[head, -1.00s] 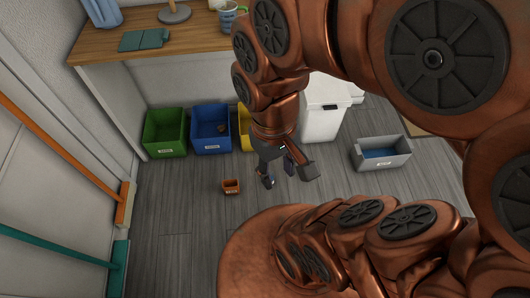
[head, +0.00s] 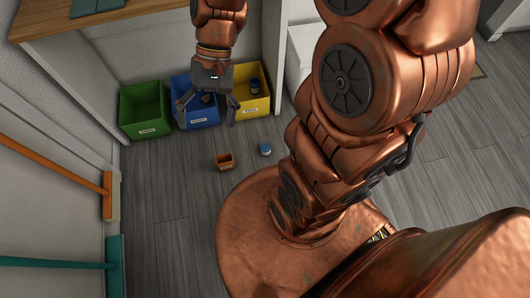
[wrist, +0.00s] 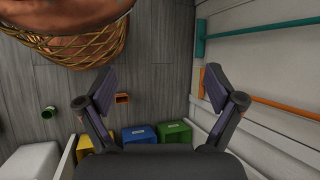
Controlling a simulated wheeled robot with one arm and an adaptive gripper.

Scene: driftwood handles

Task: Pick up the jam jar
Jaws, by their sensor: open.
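A small jar with a blue top (head: 265,150) stands on the floor right of a small orange box; no label is readable. A small cylinder in the wrist view (wrist: 48,112), greenish there, seems to be the same jar. Another dark jar (head: 255,83) is in the yellow bin. I cannot tell for certain which is the jam jar. My gripper (head: 207,112) hangs fingers down in front of the blue bin, left of and beyond the floor jar. Its fingers are spread and empty, as the wrist view also shows (wrist: 160,80).
Green (head: 146,108), blue (head: 196,120) and yellow (head: 250,104) bins stand in a row under the wooden counter (head: 75,20). The small orange box (head: 224,161) is on the floor. An orange broom (head: 108,190) and a teal one (head: 115,255) lean at left.

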